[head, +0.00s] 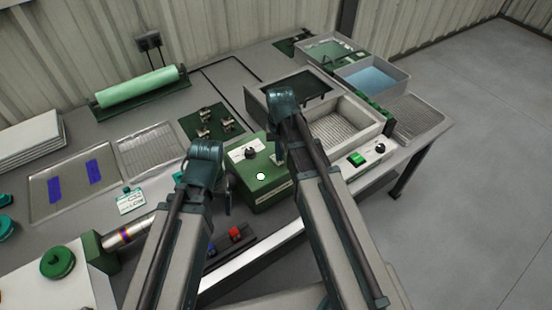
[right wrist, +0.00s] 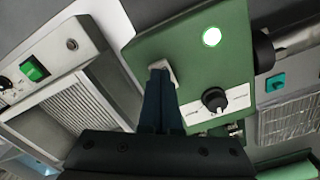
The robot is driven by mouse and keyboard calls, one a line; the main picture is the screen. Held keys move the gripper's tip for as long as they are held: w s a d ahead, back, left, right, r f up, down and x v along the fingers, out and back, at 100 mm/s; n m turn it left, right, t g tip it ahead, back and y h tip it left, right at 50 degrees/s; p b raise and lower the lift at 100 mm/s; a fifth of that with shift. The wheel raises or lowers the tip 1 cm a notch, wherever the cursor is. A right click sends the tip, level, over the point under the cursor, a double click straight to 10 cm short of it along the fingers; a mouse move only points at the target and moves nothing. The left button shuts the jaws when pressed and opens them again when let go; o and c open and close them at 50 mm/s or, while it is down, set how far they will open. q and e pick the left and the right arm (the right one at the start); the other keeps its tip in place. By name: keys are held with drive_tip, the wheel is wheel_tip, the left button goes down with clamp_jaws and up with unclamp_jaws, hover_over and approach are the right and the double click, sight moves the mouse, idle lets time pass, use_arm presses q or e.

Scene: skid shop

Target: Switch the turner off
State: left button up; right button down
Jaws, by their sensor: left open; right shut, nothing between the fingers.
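The turner appears to be the green box (head: 262,190) in the middle of the bench; it also fills the centre of the right wrist view (right wrist: 190,48). It bears a black knob (right wrist: 214,100) on a white scale and a round white lamp (right wrist: 212,37) with a bright green rim. A small pale plate (right wrist: 170,72) sits at the box's edge. My right gripper (right wrist: 160,78) is shut and empty, its tips at this plate; they partly hide it, and contact is unclear. My left gripper (head: 226,196) is open, left of the box, its fingers mostly hidden by its wrist.
A pale basin unit with a green rocker switch (head: 356,159) stands right of the box. A metal cylinder (head: 128,233) on a green bracket lies to the left. Shallow trays (head: 150,150) and a green roller (head: 138,86) lie behind. Red and blue pieces lie near the front edge.

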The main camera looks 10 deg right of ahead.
drive_tip(key=shift+f+b, duration=0.65)
drive_tip(key=shift+f, duration=0.05)
drive_tip(key=shift+r, duration=0.15)
wheel_tip(320, 180, up, 7)
drive_tip(key=p, duration=0.7)
idle(0.5)
drive_tip(key=s+a+n+h, duration=0.1)
drive_tip(key=s+a+n, duration=0.4)
drive_tip(key=s+a, duration=0.5)
drive_tip(key=s, duration=0.4)
drive_tip(key=shift+s+a+n, duration=0.15)
drive_tip(key=shift+a+n, duration=0.1)
drive_tip(key=shift+n, duration=0.15)
